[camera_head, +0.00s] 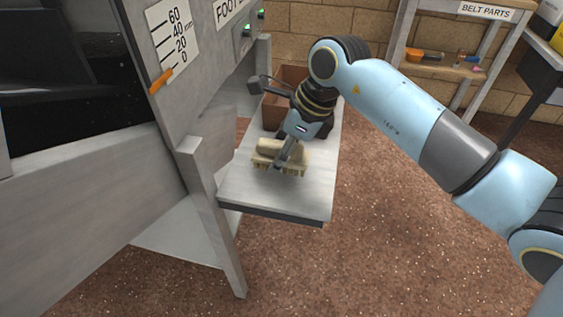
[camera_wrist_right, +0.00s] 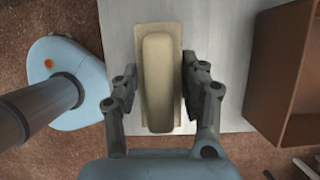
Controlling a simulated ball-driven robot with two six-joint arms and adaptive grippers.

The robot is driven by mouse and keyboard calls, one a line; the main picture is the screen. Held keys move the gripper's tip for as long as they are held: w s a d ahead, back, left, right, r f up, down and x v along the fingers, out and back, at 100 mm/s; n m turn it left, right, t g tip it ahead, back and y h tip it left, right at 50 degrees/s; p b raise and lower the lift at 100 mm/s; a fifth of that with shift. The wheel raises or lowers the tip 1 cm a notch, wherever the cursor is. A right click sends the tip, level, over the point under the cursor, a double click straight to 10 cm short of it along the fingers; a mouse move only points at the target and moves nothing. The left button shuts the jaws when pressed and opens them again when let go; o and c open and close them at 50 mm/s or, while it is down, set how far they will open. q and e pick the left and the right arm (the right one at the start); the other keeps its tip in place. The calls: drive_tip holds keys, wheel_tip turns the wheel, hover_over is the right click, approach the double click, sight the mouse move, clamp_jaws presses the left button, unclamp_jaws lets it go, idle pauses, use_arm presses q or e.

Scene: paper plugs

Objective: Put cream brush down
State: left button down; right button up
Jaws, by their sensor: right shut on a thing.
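The cream brush (camera_head: 268,155) is low over the grey shelf (camera_head: 262,196), bristles downward; I cannot tell whether they touch the shelf. My right gripper (camera_head: 282,161) reaches down from above and is shut on the brush. In the right wrist view, the brush's long handle block (camera_wrist_right: 158,85) lies between the two fingers of the right gripper (camera_wrist_right: 159,88), which hold its long sides. The fingers hide part of the brush in the head view. My left gripper is not in view.
A brown open box (camera_head: 293,75) stands at the shelf's far end and shows in the right wrist view (camera_wrist_right: 290,75). The machine's grey panel and post (camera_head: 212,205) border the shelf on the left. The shelf's near end is clear. A rack (camera_head: 440,68) with tools stands behind.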

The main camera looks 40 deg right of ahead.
wheel_tip(320, 180, down, 3)
drive_tip(key=shift+r, duration=0.1)
drive_tip(key=o, duration=1)
drive_tip(key=p+v, duration=0.1)
drive_tip(key=v, duration=0.9)
drive_tip(key=shift+s+d+r+p, duration=0.15)
drive_tip(key=shift+r+p, duration=0.05)
drive_tip(key=shift+p, duration=0.1)
